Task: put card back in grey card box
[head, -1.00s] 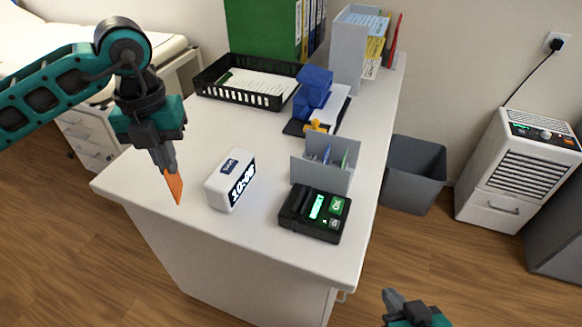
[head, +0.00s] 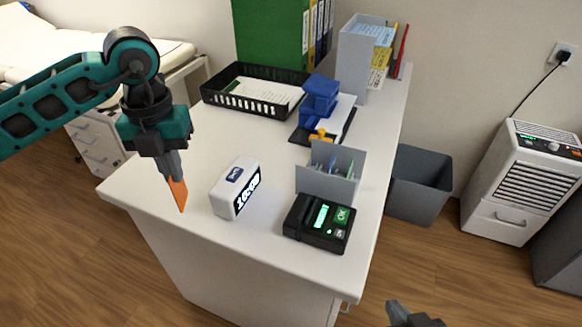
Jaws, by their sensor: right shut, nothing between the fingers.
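An orange card (head: 178,192) hangs point down from my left gripper (head: 171,165), which is shut on its upper part. In the picture the card shows against the desk's left front part, left of the white clock; its height above the desk is hard to judge. The grey card box (head: 328,185) stands on the desk to the right, behind the black card terminal (head: 319,223). Blue and green cards (head: 349,167) show inside it. My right gripper (head: 393,304) is shut and empty at the bottom edge, mostly out of view, off the desk's right side.
The white clock (head: 225,201) stands between the held card and the card box. A blue stamp (head: 319,98), black tray (head: 216,99) and grey file holder (head: 357,60) stand farther back. A bin (head: 417,190) and white appliance (head: 521,190) are on the floor right.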

